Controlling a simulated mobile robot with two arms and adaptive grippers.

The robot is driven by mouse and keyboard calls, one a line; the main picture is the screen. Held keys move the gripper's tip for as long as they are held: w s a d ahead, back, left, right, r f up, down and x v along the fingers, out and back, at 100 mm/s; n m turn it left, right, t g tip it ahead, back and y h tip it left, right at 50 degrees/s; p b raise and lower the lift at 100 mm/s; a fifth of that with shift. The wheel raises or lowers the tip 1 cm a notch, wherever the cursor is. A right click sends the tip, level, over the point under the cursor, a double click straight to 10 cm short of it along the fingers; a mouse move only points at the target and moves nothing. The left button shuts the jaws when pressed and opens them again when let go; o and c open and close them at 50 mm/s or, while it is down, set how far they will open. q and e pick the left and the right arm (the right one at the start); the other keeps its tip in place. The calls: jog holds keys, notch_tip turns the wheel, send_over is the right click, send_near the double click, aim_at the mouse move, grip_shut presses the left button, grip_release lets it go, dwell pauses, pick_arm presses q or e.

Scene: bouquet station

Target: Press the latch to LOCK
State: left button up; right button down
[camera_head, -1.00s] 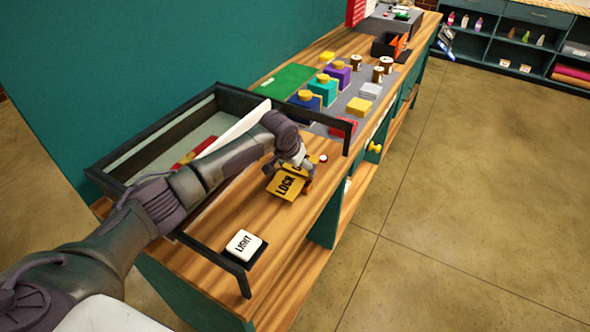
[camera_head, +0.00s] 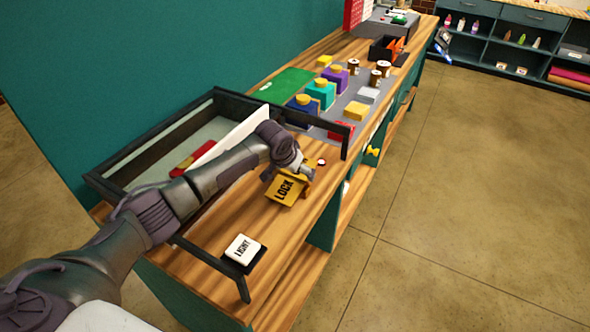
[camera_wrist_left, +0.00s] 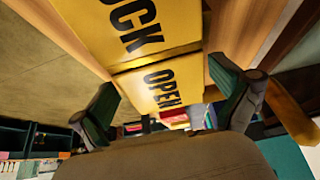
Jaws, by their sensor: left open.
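The latch is a yellow rocker plate (camera_head: 283,201) with black lettering on the wooden counter. Its LOCK half faces the front in the head view, and my left gripper covers much of the rest. In the left wrist view the LOCK half (camera_wrist_left: 110,22) is at the top and the OPEN half (camera_wrist_left: 185,82) lies below it, at an angle across a seam. My left gripper (camera_wrist_left: 168,105) is open and empty, its fingers spread on either side of the OPEN half. I cannot tell whether it touches the plate. My right gripper is not in view.
A white LIGHT button (camera_head: 242,248) sits near the counter's front. A black-framed bin (camera_head: 150,150) stands left of the latch, beneath my arm. The floor to the right is clear.

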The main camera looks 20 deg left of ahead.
pick_arm(q)
jog(key=v, duration=1.2)
